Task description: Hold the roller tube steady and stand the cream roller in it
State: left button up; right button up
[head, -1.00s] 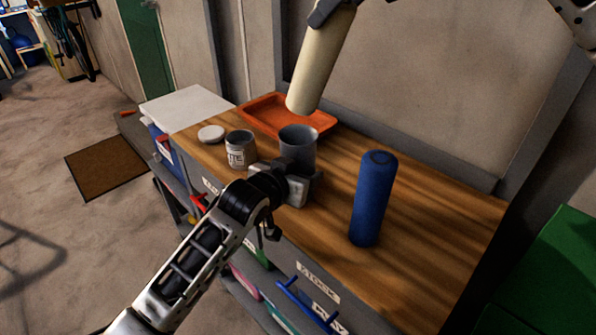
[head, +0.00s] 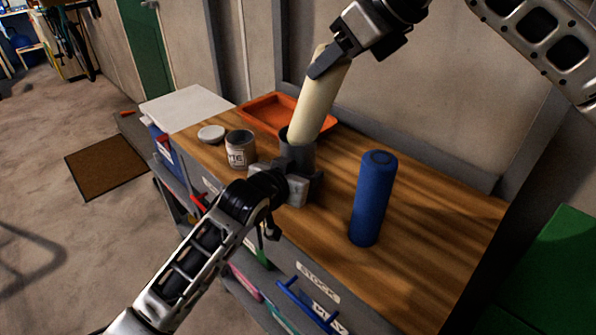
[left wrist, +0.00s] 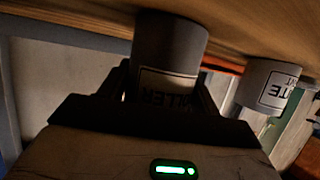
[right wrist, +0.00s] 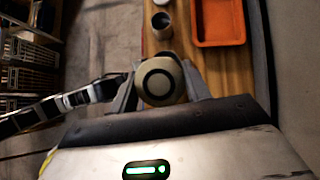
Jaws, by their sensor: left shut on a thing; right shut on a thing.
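The grey roller tube (head: 287,155) stands on the wooden worktop; part of its label shows in the left wrist view (left wrist: 168,65). My left gripper (head: 303,180) is shut on the tube from the front, low on its side. The cream roller (head: 318,103) is tilted, its lower end at the tube's mouth and covering much of the rim. I cannot tell whether that end is inside. My right gripper (head: 328,62) is shut on the roller's upper end. In the right wrist view the roller (right wrist: 160,80) shows end-on and hides the tube.
A blue roller (head: 372,198) stands upright to the right of the tube. A grey labelled tin (head: 240,150) and a white lid (head: 211,133) are to its left. An orange tray (head: 262,110) lies behind. The worktop (head: 440,235) is clear at the right.

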jog(key=o, duration=1.3)
jog(key=shift+o, duration=0.2)
jog(key=shift+r, duration=0.1)
jog(key=v, duration=1.2)
pick_arm(q)
jog(key=o, duration=1.1)
jog(key=shift+c, duration=0.2)
jog(key=shift+s, duration=0.1)
